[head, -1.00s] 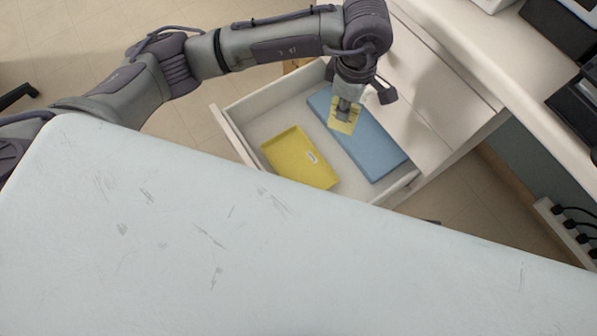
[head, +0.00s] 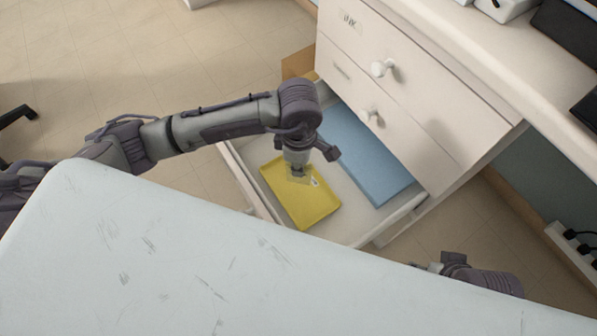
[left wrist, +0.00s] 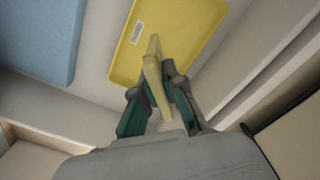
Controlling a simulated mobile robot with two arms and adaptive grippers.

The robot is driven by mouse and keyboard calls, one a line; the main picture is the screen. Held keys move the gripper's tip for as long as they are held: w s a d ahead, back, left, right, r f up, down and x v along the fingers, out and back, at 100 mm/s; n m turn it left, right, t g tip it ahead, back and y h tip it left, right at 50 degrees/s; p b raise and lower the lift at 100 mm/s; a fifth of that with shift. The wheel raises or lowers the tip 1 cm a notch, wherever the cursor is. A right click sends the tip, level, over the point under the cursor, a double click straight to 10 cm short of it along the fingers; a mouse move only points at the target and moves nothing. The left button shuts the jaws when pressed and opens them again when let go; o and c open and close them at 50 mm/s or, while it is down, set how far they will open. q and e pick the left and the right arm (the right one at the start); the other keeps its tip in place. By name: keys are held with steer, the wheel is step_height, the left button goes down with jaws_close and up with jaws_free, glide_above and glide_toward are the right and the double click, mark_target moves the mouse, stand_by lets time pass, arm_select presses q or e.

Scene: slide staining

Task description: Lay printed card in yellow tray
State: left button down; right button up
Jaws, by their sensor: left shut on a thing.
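The yellow tray (head: 310,212) lies in the open drawer, with a small white label on it. It also shows at the top of the left wrist view (left wrist: 190,35). My left gripper (head: 297,174) is over the tray, pointing down. In the left wrist view its fingers (left wrist: 158,98) are shut on a thin pale yellow card (left wrist: 153,68), seen nearly edge-on. No print can be made out on it. I cannot tell whether the card touches the tray. Part of my right gripper (head: 440,264) shows at the lower right beyond the table edge; its fingers are not clear.
A blue flat slab (head: 365,160) lies in the drawer beside the tray; it also shows in the left wrist view (left wrist: 40,35). The drawer walls (head: 365,228) surround both. Closed drawers with knobs (head: 383,69) rise behind. A white table (head: 180,250) fills the foreground.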

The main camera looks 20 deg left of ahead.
mark_target(298, 182)
arm_select(q)
step_height(298, 182, down, 4)
steer(key=shift+f+b, duration=0.1)
steer(key=shift+b, duration=0.4)
steer(key=c, duration=1.3)
jaws_free()
steer(key=shift+o, duration=0.2)
